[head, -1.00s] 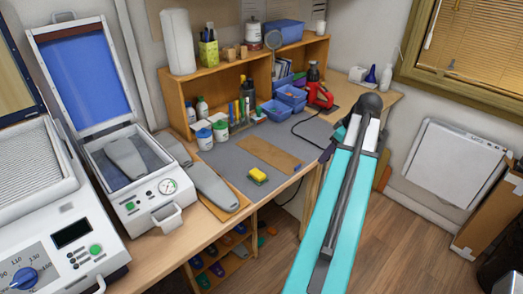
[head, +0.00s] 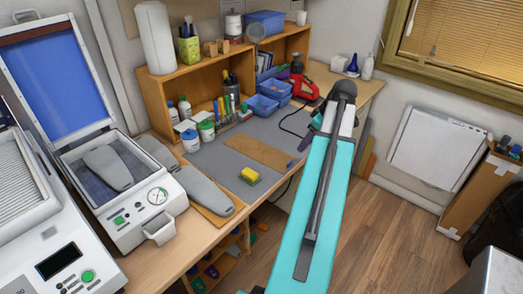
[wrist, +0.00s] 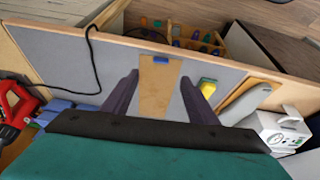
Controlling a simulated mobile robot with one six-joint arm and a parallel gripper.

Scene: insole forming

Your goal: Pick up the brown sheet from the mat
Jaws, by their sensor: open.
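The brown sheet (head: 258,151) lies flat on the grey mat (head: 210,160) on the bench, running towards the front edge. The wrist view shows the sheet (wrist: 160,92) between my two finger tips, with a small blue patch at its far end. My gripper (wrist: 158,80) is open and empty, its dark fingers apart on either side of the sheet in that view. I cannot tell its exact height above the mat. In the head view my cyan arm hides most of the gripper.
A yellow sponge (head: 249,176) lies on the mat beside the sheet. Grey insole forms (head: 205,190) and a white press (head: 130,200) stand to the left. Blue bins (head: 268,105), a red tool (head: 305,88) and its black cable lie at the back right.

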